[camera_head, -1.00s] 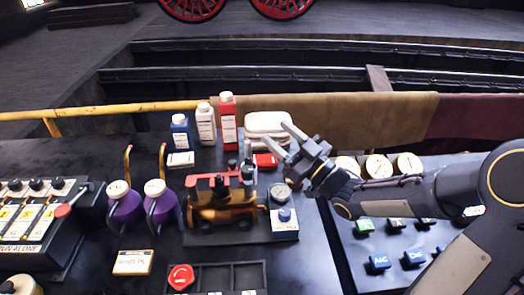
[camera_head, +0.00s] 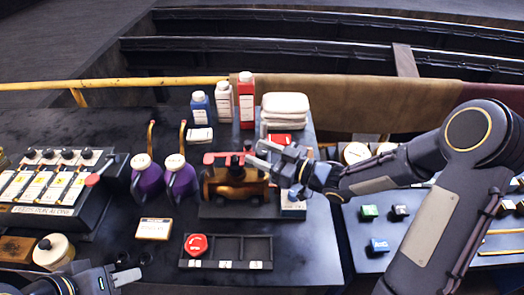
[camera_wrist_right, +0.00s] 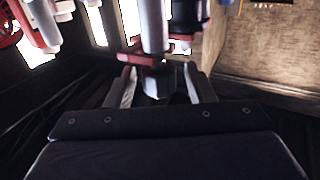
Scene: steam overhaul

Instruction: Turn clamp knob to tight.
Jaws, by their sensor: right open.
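The brown-orange fixture (camera_head: 224,187) stands on a dark base in the middle of the bench, with a red clamp bar (camera_head: 216,157) across its top. My right gripper (camera_head: 255,151) is open at the fixture's upper right. In the right wrist view, its two fingers stand either side of a dark grey knob-like piece (camera_wrist_right: 158,82), beside a red part (camera_wrist_right: 140,60); I cannot tell whether they touch it. In the head view the gripper partly hides this area. My left gripper (camera_head: 118,277) is low at the left, above the bench's front edge.
Purple jugs (camera_head: 149,180) stand left of the fixture, bottles (camera_head: 246,100) behind it. A gauge block (camera_head: 293,208) sits just right, under my right arm.

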